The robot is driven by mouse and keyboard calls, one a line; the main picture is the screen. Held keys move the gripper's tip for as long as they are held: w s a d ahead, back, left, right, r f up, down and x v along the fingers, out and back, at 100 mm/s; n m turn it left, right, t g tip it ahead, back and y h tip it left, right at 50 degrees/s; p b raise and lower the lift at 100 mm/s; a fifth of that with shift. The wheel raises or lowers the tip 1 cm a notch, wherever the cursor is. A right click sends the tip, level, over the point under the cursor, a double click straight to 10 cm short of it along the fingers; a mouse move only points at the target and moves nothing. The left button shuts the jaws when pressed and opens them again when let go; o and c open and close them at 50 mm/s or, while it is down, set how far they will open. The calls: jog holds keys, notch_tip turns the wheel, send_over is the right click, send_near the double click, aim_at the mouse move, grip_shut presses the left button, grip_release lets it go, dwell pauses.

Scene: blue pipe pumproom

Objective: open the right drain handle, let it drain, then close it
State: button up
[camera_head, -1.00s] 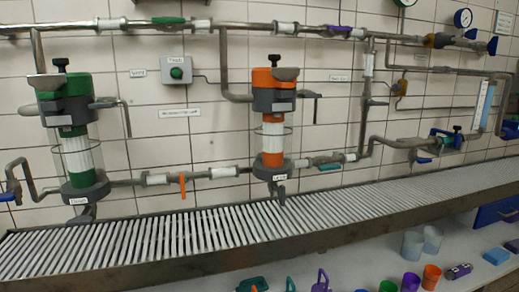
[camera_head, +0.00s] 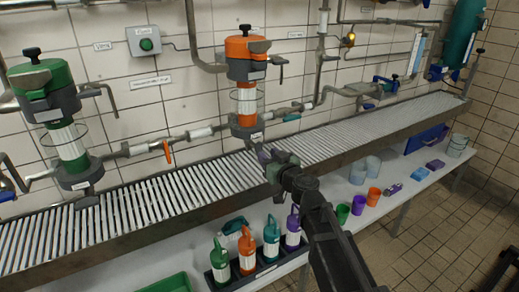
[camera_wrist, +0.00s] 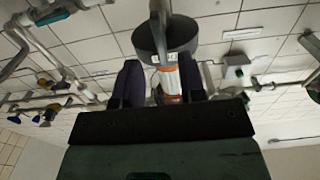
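The right drain vessel is the orange one (camera_head: 243,74), with a grey base (camera_head: 247,126) and a drain outlet below it, partly hidden by my gripper. The drain handle is too small and covered to make out for certain. In the wrist view the vessel's grey cup-shaped base (camera_wrist: 165,38) carries a label, with a grey pipe (camera_wrist: 158,10) running up from it. My gripper (camera_head: 276,163) is just below and right of the base, over the grated tray. In the wrist view my gripper (camera_wrist: 160,76) shows two dark fingers apart, with the orange body seen between them. I see nothing held.
The grated tray (camera_head: 140,205) runs below the pipes. A green vessel (camera_head: 45,88) stands left, and an orange valve lever (camera_head: 167,151) sits on the pipe between. Several bottles (camera_head: 271,238) and cups (camera_head: 374,196) stand on the lower shelf. The pipe right of the base is close.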

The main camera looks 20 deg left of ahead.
aim_at(259, 149)
jog(key=x, duration=0.5)
jog(key=shift+w+a, duration=0.15)
jog(key=shift+a, duration=0.05)
grip_shut()
